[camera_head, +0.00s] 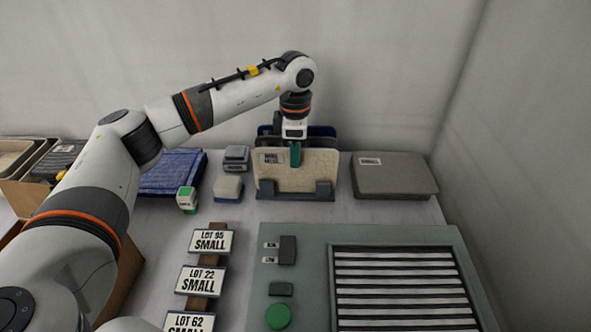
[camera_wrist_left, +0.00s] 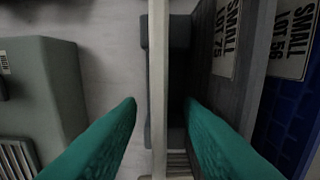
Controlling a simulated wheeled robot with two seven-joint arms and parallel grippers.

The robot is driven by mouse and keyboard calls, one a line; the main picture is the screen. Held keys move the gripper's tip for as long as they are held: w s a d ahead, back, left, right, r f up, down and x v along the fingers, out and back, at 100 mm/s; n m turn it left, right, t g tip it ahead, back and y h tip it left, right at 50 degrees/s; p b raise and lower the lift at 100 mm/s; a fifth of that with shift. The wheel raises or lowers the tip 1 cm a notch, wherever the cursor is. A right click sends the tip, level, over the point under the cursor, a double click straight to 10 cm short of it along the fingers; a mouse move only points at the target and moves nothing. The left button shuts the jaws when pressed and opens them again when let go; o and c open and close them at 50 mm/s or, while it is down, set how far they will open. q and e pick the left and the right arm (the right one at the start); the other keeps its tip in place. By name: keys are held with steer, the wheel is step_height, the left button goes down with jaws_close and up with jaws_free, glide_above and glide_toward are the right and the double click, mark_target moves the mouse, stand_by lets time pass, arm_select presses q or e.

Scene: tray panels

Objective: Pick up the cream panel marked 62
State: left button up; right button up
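The cream panel (camera_head: 285,180) stands upright at the front of a dark rack (camera_head: 324,190). Its white label (camera_head: 272,158) is too small to read surely. My left gripper (camera_head: 295,158) points down at the panel's top edge, one green finger in front of its face. In the left wrist view the cream panel (camera_wrist_left: 158,60) shows edge-on as a pale strip. The green fingers of my left gripper (camera_wrist_left: 161,104) are apart on either side of it, with gaps. My right gripper is not in view.
Behind it stand a grey panel (camera_wrist_left: 212,75) marked LOT 75 and a blue panel (camera_wrist_left: 284,112) marked LOT 56. A grey-brown slab (camera_head: 395,175) lies right. A grey-green console (camera_head: 305,240) with slats stands in front. Lot cards (camera_head: 211,241) lie left.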

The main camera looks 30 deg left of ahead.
mark_target(295, 172)
arm_select(q)
steer(key=shift+f, duration=1.4)
jaws_close()
steer(key=shift+r, duration=0.15)
